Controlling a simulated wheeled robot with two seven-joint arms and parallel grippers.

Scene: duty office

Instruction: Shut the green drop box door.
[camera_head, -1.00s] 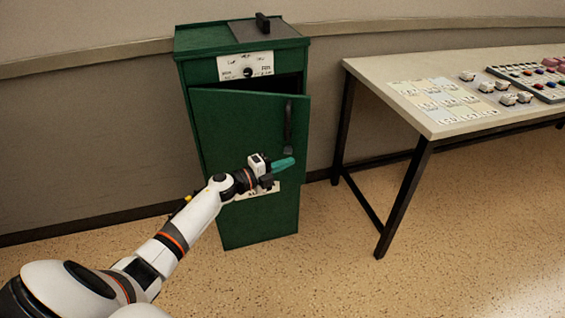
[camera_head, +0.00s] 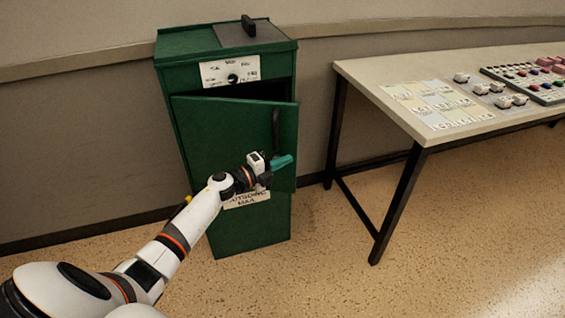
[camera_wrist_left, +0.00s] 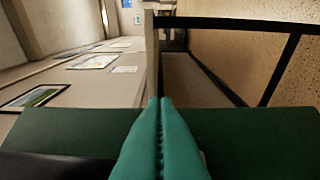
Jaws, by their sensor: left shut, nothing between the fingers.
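The green drop box (camera_head: 249,224) stands against the wall in the head view. Its green door (camera_head: 212,133) is partly open, with a dark gap along the top and its right edge swung out from the body. A dark handle (camera_head: 276,128) is on the door's right side. My left gripper (camera_head: 281,162) is shut and empty, in front of the door's lower right part below the handle; I cannot tell if it touches. In the left wrist view the closed teal fingers (camera_wrist_left: 161,140) lie over a dark green surface (camera_wrist_left: 262,135). My right gripper is not in view.
A table (camera_head: 362,74) with black legs stands to the right, bearing papers (camera_head: 437,103), small white items and a tray of coloured pieces (camera_head: 535,84). The floor (camera_head: 320,270) in front of the box and table is clear.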

